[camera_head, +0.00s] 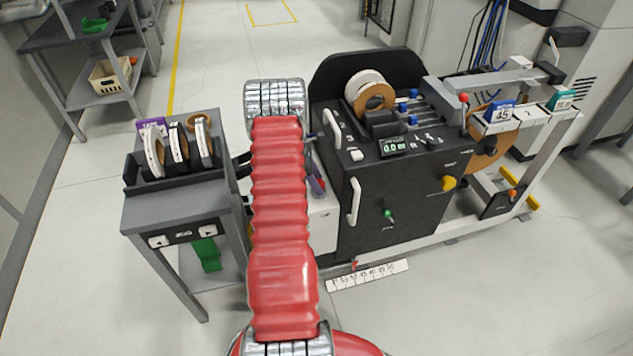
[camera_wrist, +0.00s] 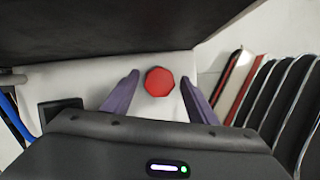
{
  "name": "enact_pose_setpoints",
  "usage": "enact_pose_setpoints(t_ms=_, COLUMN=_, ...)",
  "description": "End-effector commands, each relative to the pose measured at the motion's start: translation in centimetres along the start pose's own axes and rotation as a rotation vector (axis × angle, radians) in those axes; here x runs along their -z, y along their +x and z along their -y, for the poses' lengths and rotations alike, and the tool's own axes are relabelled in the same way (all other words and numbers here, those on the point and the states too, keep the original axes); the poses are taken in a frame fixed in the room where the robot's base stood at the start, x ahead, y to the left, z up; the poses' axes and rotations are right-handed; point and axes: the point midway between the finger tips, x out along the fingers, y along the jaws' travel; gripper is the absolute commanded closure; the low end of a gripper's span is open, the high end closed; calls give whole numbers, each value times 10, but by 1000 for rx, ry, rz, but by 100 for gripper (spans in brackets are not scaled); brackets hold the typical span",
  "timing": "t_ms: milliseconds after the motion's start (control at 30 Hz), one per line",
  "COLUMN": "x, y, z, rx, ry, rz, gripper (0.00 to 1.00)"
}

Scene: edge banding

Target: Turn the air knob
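A red eight-sided knob (camera_wrist: 160,82) shows in the wrist view on a white surface, and it may be the air knob; I see no label on it. My gripper (camera_wrist: 160,80) is open, with one purple finger on each side of the knob. Neither finger appears to touch it, and I cannot tell how far off it is. In the head view, my gripper (camera_head: 317,185) is mostly behind my red arm, by the white box (camera_head: 321,222) at the machine's left side.
The black edge-banding machine (camera_head: 400,200) carries a green knob (camera_head: 389,215) and a yellow knob (camera_head: 448,183) on its front. A grey stand (camera_head: 185,212) with several rolls is left of my arm.

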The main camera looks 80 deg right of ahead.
Motion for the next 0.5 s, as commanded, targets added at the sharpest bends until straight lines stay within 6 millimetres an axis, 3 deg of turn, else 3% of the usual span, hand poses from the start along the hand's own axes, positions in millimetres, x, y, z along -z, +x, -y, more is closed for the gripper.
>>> enact_pose_setpoints(t_ms=500, x=0, y=0, z=0, rx=1, ry=0, rz=0, gripper=84)
